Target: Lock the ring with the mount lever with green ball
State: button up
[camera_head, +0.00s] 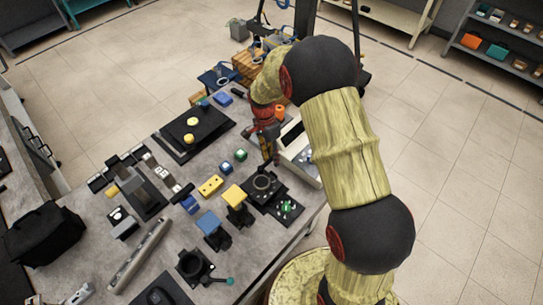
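A black round mount (193,265) stands near the front edge of the table. Its lever reaches right and ends in a small green ball (230,281). A dark ring (263,183) sits on a black square plate farther back, near the table's right edge. I cannot tell whether a separate ring sits in the mount. My gripper (268,160) points down just behind the dark ring, well away from the green ball. Its fingers are small and dark, so I cannot tell whether they are open or whether they touch anything.
A blue-topped stand (208,222) and a yellow-topped stand (234,195) rise between the mount and my gripper. A black plate with green parts (287,208) lies beside the ring. A white bin (302,160) is right of my gripper. A long grey bar (140,255) lies left of the mount.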

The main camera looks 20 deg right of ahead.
aim_at(270, 159)
jog(key=shift+o, duration=0.4)
notch_tip(270, 159, up, 12)
jog(key=w, duration=0.2)
jog(key=shift+a, duration=0.3)
jog(key=shift+w+f, duration=0.1)
jog(key=shift+w, duration=0.05)
jog(key=s+a+r+n+t, duration=0.1)
jog(key=s+r+n+t, duration=0.1)
jog(key=s+r+n, duration=0.3)
jog(key=s+a+r+n+t, duration=0.1)
jog(key=s+r+n+t, duration=0.2)
jog(key=s, duration=1)
jog(key=s+a+r+n+t+b, duration=0.1)
jog(key=s+r+n+t, duration=0.1)
jog(key=s+r+n, duration=0.4)
jog(key=shift+s+a+r+n+t+y, duration=0.35)
jog(key=shift+s+r, duration=1.25)
jog(key=shift+r, duration=0.75)
